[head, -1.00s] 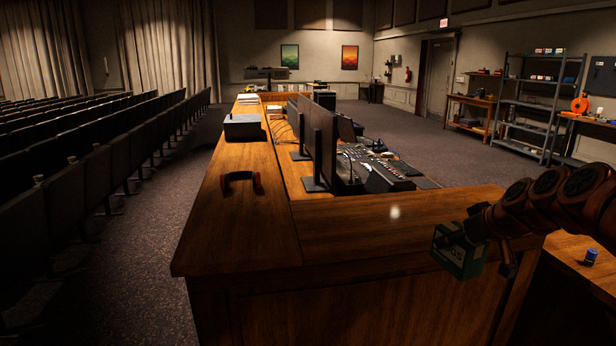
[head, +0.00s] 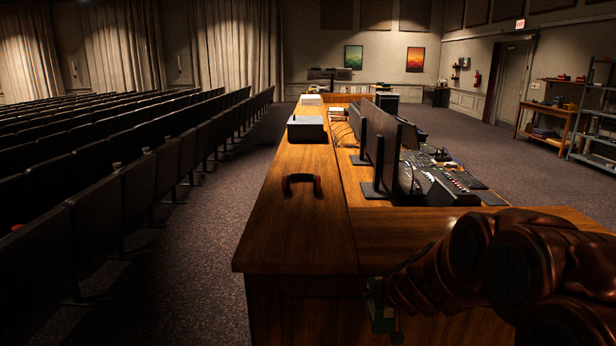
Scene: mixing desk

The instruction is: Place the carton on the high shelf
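The green carton (head: 379,316) is at the lower middle of the head view, in front of the desk's near end panel. Most of it is hidden behind my arm. My gripper (head: 384,308) is at the carton and appears shut on it; the fingers are largely hidden by my arm. The wooden desk has a long raised ledge (head: 290,225), above its inner work surface, left of and higher in the picture than the carton. A metal shelf rack (head: 597,125) stands at the far right, cut by the picture's edge.
On the raised ledge lie a red-and-black curved item (head: 301,182), and farther back a grey box (head: 306,128). Monitors (head: 384,150) and a mixing console (head: 450,183) stand right of it. Seat rows (head: 130,195) line the left; carpeted aisle (head: 215,235) is free. The ledge's near part is clear.

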